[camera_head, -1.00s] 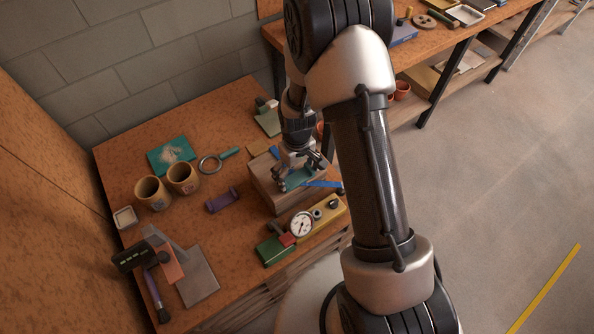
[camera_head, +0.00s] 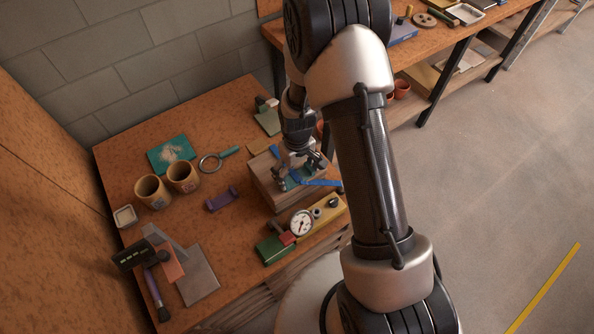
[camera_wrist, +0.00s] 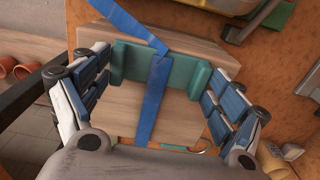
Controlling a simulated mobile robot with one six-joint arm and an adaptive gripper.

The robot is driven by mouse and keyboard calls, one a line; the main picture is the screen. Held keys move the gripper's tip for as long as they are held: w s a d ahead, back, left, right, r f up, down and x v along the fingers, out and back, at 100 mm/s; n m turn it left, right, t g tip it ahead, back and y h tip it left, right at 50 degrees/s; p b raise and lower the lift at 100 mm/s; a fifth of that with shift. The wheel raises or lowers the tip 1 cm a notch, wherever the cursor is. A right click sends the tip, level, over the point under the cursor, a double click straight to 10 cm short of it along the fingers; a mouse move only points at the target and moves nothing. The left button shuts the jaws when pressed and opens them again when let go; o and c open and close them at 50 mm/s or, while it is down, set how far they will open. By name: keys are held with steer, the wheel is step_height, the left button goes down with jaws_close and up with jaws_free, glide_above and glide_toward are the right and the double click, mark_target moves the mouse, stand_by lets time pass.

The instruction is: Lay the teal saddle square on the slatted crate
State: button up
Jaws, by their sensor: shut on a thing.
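The teal saddle (camera_wrist: 135,62) is between the two fingers of my gripper (camera_wrist: 165,95), which is shut on it at its ends. In the head view the teal saddle (camera_head: 292,184) is mostly hidden by the gripper (camera_head: 300,172). It is over the top of the wooden slatted crate (camera_head: 270,194), whose boards (camera_wrist: 110,105) also show below it in the wrist view. A blue strap (camera_wrist: 155,100) runs across the saddle's middle in the wrist view. I cannot tell whether the saddle touches the crate.
A dial gauge (camera_head: 301,223) on a yellow base stands close to the crate's near side. A purple saddle (camera_head: 222,199) lies to its left. Two brown mugs (camera_head: 152,191) and a magnifier (camera_head: 210,163) are farther left. The bench has bare room around the purple saddle.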

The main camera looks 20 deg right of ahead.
mark_target(297, 178)
stand_by(0.4)
steer(key=o, duration=0.7)
steer(key=shift+o, duration=0.2)
steer(key=shift+r+p, duration=0.9)
steer(key=shift+r, duration=2.05)
